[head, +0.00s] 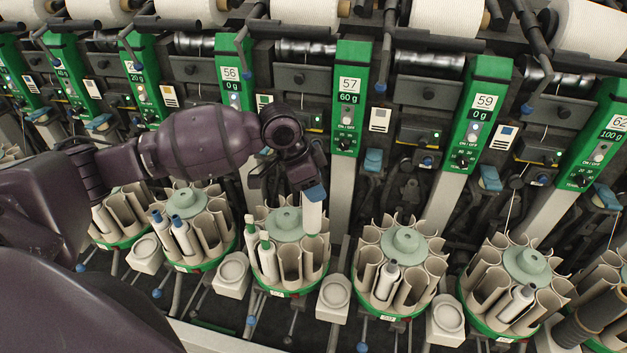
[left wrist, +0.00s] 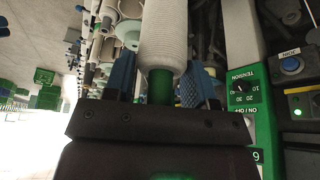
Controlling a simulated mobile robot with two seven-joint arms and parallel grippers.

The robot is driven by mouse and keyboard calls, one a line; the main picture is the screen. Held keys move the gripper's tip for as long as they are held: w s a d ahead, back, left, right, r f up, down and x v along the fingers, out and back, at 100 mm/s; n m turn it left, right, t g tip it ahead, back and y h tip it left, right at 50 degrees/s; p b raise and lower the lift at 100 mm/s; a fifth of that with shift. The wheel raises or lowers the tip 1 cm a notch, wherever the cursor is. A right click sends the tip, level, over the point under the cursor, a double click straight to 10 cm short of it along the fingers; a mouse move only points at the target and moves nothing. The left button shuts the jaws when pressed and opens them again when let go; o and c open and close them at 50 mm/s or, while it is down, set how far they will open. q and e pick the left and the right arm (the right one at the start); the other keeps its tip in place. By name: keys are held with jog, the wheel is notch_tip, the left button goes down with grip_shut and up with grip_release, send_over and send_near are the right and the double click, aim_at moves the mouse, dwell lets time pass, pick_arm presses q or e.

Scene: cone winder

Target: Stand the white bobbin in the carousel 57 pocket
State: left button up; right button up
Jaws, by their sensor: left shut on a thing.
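My left gripper (head: 314,194) is shut on a white bobbin (head: 313,217). The bobbin hangs roughly upright below the blue fingertips, over the back right of a carousel (head: 287,292) with a green base. I cannot tell whether its lower end is inside a pocket. In the left wrist view, the white bobbin (left wrist: 164,35) has a green end (left wrist: 161,86) between the two blue fingers. The green 57 panel (head: 350,95) stands behind, above and to the right. The small carousel labels are too small to read surely. My right gripper is not in view.
Two green-topped bobbins (head: 266,250) stand in the left of the same carousel. A neighbouring carousel (head: 405,240) to the right holds a grey-topped bobbin (head: 387,280); one to the left (head: 187,198) holds blue-topped bobbins. Small cream holders (head: 334,293) stand between carousels.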

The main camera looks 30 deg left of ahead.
aim_at(314, 222)
pick_arm(q)
jog(key=shift+f, duration=2.05)
jog(key=shift+f+b, duration=0.55)
jog(key=shift+f, duration=1.55)
jog(key=shift+f, duration=0.1)
jog(key=shift+f+b, duration=0.55)
jog(key=shift+f, duration=1.6)
jog(key=shift+f, duration=0.15)
